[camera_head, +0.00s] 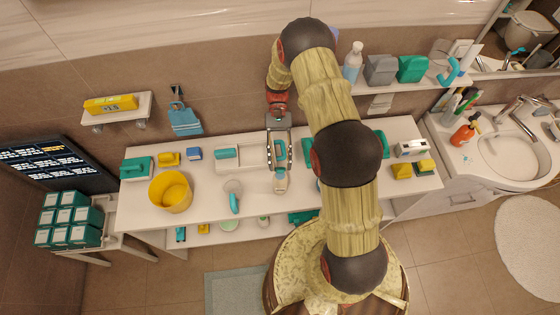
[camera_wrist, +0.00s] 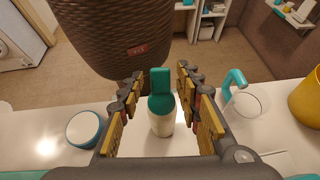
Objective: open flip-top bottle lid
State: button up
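A white bottle (camera_wrist: 161,124) with a teal lid stands upright on the white table in the wrist view. A teal flap (camera_wrist: 161,80) stands up at the far side of its teal top (camera_wrist: 161,104), so the lid looks flipped open. My gripper (camera_wrist: 160,92) is open, with one finger on each side of the bottle and gaps showing between. In the head view my gripper (camera_head: 279,154) is over the table's middle. There it partly hides the bottle, and the lid is too small to read.
A glass with a teal handle (camera_head: 234,200) and a yellow bucket (camera_head: 171,192) stand to the left on the table (camera_head: 140,215). A white jar with a teal rim (camera_wrist: 86,128) is left of the bottle in the wrist view. Boxes and sponges line the table's back and right.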

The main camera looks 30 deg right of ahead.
jog(key=shift+o, duration=0.2)
notch_tip(320, 180, up, 10)
dwell(0.6)
jog(key=shift+c, duration=0.2)
